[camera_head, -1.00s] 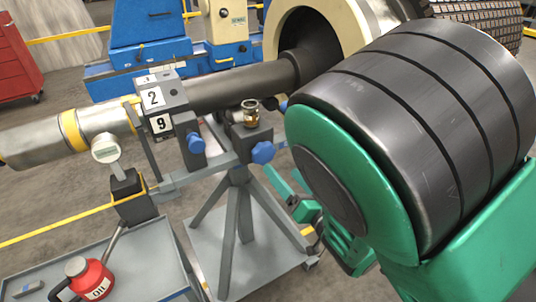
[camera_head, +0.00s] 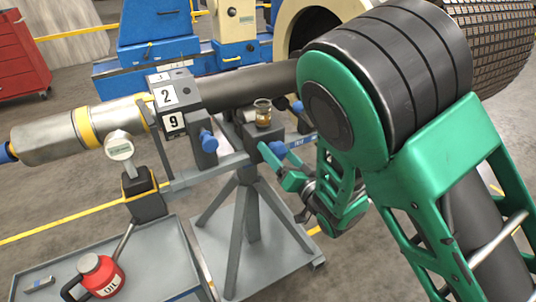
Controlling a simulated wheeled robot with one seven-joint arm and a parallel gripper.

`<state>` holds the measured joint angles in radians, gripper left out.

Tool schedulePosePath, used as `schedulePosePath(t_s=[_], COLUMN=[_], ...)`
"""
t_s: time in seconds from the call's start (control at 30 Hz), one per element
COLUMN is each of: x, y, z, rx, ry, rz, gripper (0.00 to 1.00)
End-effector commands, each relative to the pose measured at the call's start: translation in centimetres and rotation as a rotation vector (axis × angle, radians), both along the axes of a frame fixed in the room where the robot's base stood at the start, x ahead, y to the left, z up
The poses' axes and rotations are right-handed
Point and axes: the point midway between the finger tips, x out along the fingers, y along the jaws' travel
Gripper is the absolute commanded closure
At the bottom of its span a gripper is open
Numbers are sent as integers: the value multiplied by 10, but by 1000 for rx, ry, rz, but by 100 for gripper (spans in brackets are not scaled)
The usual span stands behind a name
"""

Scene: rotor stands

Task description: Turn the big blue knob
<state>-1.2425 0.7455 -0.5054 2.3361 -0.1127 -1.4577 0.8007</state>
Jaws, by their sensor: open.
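A faceted blue knob (camera_head: 273,152) sits on the front of the grey stand head, below the small glass cup. A second blue knob (camera_head: 208,141) is to its left, under the block marked 2 and 9. A third blue knob (camera_head: 297,107) shows partly behind the stand head. I cannot tell for certain which is the big one. My green gripper (camera_head: 286,170) is open, just right of and below the faceted knob. Its fingers look very close to that knob; I cannot tell whether they touch it.
A brass-and-glass cup (camera_head: 263,113) stands on the stand head. A dial gauge (camera_head: 119,146) and a grey cart with a red oil can (camera_head: 96,276) are at left. The long metal shaft (camera_head: 225,88) runs behind. My green and black arm fills the right side.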

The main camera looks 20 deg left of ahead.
Motion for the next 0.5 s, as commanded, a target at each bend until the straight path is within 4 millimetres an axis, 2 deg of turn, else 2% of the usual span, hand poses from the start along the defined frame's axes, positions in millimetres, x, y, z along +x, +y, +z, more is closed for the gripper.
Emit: schedulePosePath(t_s=[0.37,0.5], x=[1,2], y=[1,0], z=[0,0], rx=[1,1], ry=[1,1], rz=[-1,-4], gripper=[26,60])
